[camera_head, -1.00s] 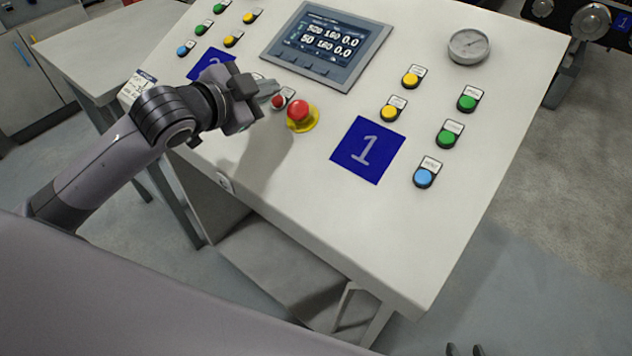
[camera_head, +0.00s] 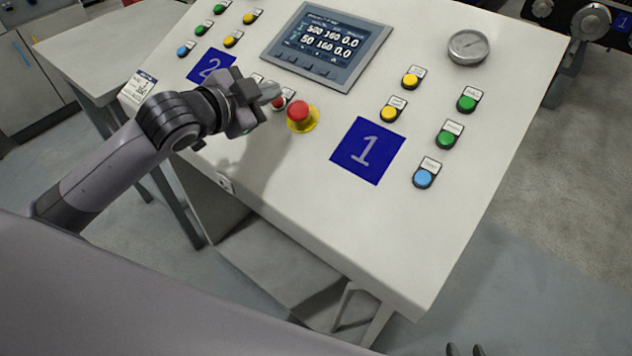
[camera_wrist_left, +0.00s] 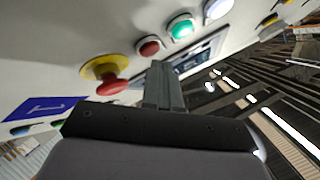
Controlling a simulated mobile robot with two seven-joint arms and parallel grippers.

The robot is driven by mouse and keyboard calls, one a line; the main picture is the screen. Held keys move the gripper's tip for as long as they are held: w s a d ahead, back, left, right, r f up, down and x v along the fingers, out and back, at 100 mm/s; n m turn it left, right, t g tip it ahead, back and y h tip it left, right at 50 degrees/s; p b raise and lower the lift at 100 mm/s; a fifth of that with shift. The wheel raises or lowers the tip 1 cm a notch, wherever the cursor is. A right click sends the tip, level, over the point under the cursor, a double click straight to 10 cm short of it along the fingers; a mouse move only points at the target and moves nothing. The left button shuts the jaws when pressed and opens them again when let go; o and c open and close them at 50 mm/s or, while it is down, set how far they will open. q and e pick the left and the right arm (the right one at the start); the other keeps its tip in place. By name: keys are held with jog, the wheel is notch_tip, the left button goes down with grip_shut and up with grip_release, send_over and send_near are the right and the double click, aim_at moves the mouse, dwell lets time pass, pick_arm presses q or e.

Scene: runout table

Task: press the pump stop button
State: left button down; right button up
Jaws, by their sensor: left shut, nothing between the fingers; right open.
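The white sloped control panel (camera_head: 290,180) carries a small red button (camera_head: 278,103), partly hidden by my left gripper (camera_head: 272,94). The red button also shows in the left wrist view (camera_wrist_left: 149,47), beside a green button (camera_wrist_left: 180,29) and a white button (camera_wrist_left: 217,8). Its label is too small to read. My left gripper is shut and empty, its fingertips close to the red button; I cannot tell whether they touch. In the left wrist view its fingers (camera_wrist_left: 160,75) point toward the button row. My right gripper (camera_head: 465,350) is open at the bottom edge, far from the panel.
A red mushroom button on a yellow base (camera_head: 300,115) stands just right of my left gripper. A display (camera_head: 327,45) lies above. Yellow, green and blue buttons surround the blue "1" plate (camera_head: 367,150) and "2" plate (camera_head: 211,66).

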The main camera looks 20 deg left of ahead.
pick_arm(q)
jog(key=shift+w+f, duration=0.2)
jog(key=shift+f, duration=0.25)
dwell(0.7)
jog(key=shift+r, duration=0.1)
jog(key=shift+s+a+r+p, duration=0.1)
jog(key=shift+s+r+p, duration=0.3)
jog(key=shift+r+p, duration=0.5)
jog(key=shift+f, duration=0.1)
jog(key=r+p, duration=0.2)
jog(key=shift+s+a+r+p, duration=0.1)
jog(key=shift+s+a+p, duration=0.05)
jog(key=shift+s+p, duration=0.25)
jog(key=r+p, duration=0.1)
jog(key=s+r+p, duration=0.1)
jog(key=r+p, duration=0.1)
jog(key=shift+s+a+r, duration=0.1)
jog(key=shift+s+a, duration=0.15)
jog(key=shift+s, duration=0.05)
dwell(0.4)
